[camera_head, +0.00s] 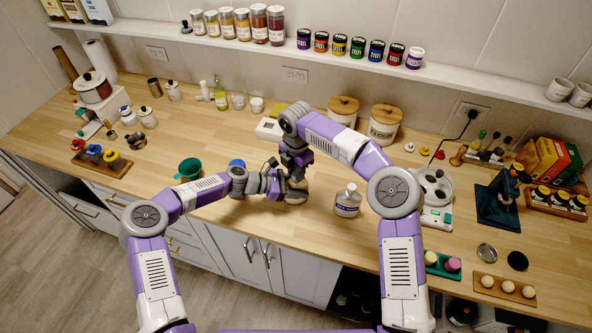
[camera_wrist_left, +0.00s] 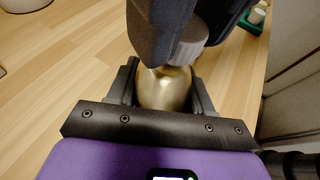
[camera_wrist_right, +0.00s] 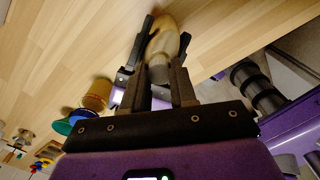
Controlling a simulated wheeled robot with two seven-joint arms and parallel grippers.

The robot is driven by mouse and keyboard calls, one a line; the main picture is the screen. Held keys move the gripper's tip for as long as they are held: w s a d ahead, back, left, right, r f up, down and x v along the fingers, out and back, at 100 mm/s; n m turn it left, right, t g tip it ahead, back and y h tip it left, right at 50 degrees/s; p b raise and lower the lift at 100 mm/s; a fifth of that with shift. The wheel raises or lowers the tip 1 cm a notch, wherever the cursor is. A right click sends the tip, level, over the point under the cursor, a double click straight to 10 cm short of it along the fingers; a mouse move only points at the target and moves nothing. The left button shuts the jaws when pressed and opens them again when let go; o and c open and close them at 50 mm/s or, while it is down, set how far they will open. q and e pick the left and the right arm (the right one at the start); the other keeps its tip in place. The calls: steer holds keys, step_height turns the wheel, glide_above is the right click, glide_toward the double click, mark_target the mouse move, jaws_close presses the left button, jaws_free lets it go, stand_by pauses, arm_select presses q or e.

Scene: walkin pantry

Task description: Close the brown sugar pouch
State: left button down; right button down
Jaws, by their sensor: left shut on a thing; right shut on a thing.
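The brown sugar pouch shows in the left wrist view as a shiny gold-tan rounded body (camera_wrist_left: 163,92) between my left gripper's fingers. In the head view the pouch (camera_head: 297,192) is small and partly covered by my grippers. My left gripper (camera_head: 282,187) is shut around its body. A grey cap (camera_wrist_right: 158,73) is between the fingers of my right gripper (camera_head: 296,168), which is shut on it. The cap also shows in the left wrist view (camera_wrist_left: 187,46), at the pouch's top end. The cap and pouch look touching; I cannot tell whether the cap is fully seated.
A clear bottle (camera_head: 347,200) stands just right of my grippers. A green funnel (camera_head: 188,170) and a blue item (camera_head: 236,163) are to the left. Two wood-lidded canisters (camera_head: 384,124) stand behind. The wooden counter (camera_head: 225,212) has free room in front.

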arm_select(q)
steer(key=shift+f, duration=0.1)
arm_select(e)
steer(key=m, duration=0.4)
steer(key=shift+r, duration=0.1)
steer(key=m, duration=2.2)
steer(key=shift+d+m, duration=0.1)
steer(key=shift+m, duration=0.3)
steer(key=c, duration=0.8)
jaws_free()
